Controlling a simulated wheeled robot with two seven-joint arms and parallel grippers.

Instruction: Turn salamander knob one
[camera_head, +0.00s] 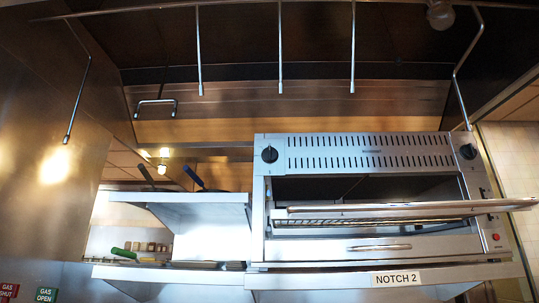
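The salamander (362,152) is a steel grill with a slotted top panel, an open front, a rack and a long handle bar (400,209). One black round knob (269,154) is at its upper left front corner. Another black knob (468,151) is at its upper right front corner. I cannot tell from the picture which is knob one. Neither of my grippers is in view.
A steel shelf unit (200,198) stands left of the salamander, with dark-handled and green-handled tools. Metal rods hang from the hood above. Gas signs (46,294) are at lower left. Space before the salamander looks clear.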

